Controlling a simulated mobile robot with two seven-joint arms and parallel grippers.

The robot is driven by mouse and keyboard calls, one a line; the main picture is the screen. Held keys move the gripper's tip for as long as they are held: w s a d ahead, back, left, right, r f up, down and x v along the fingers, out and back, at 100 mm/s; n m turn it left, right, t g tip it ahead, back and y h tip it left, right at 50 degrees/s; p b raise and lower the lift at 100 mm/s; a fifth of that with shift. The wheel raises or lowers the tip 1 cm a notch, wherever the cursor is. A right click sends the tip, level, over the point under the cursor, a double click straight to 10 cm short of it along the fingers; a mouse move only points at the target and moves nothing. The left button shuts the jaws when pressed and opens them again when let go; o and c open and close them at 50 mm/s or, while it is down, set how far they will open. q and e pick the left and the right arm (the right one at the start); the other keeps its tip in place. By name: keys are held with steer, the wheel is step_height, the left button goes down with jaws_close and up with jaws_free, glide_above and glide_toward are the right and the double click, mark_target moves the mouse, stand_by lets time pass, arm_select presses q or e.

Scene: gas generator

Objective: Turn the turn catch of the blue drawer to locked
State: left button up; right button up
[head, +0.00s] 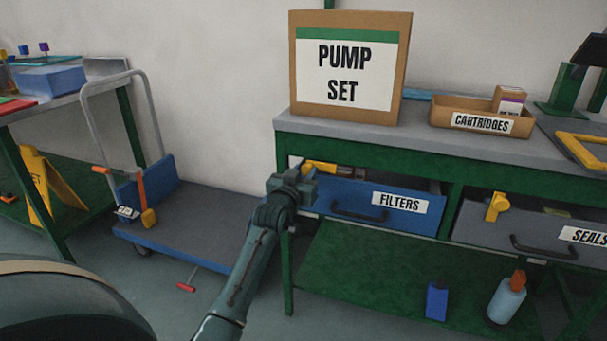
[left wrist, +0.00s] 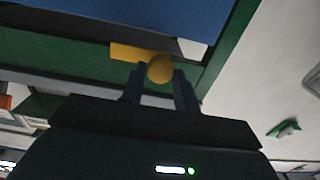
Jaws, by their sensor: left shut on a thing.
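The blue drawer (head: 345,199), labelled FILTERS, is under the worktop of the green bench. Its yellow turn catch (head: 322,167) shows at the drawer's upper left, partly hidden by my left gripper (head: 304,176). In the left wrist view, the round yellow hub of the catch (left wrist: 160,68) sits between the two fingers of my left gripper (left wrist: 159,79), which is shut on it. The catch's arm points to the left there, along the drawer's edge. In the head view the arm lies roughly sideways, pointing right. My right gripper is not in view.
A grey drawer (head: 480,226) labelled SEALS, with its own yellow catch (head: 497,206), is to the right. A PUMP SET box (head: 346,115) and a CARTRIDGES box (head: 470,131) stand on the worktop (head: 425,143). A platform trolley (head: 190,220) stands to the left.

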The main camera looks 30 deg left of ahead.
arm_select(q)
jaws_close()
steer(key=shift+r+m+p, duration=0.1)
steer(key=shift+m+p, duration=0.3)
steer(key=shift+p, duration=0.05)
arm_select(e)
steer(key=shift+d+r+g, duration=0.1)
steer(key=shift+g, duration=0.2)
arm_select(q)
steer(key=shift+r+m+p, duration=0.1)
steer(key=shift+m+p, duration=0.9)
steer(key=m+p, duration=0.2)
steer(key=shift+d+m, duration=0.1)
steer(key=shift+m, duration=0.2)
steer(key=m+p, duration=0.1)
steer(key=m, duration=0.1)
steer(key=shift+m, duration=0.4)
steer(key=m, duration=0.2)
steer(key=shift+f+m+p, duration=0.25)
steer(key=shift+m+p, duration=0.05)
steer(key=m, duration=0.3)
steer(key=shift+m, duration=0.3)
steer(key=shift+f+m, duration=0.1)
steer(key=shift+m, duration=1.6)
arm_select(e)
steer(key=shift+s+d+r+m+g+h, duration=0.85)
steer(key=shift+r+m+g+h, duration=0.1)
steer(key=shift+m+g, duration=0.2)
arm_select(q)
steer(key=shift+m, duration=0.3)
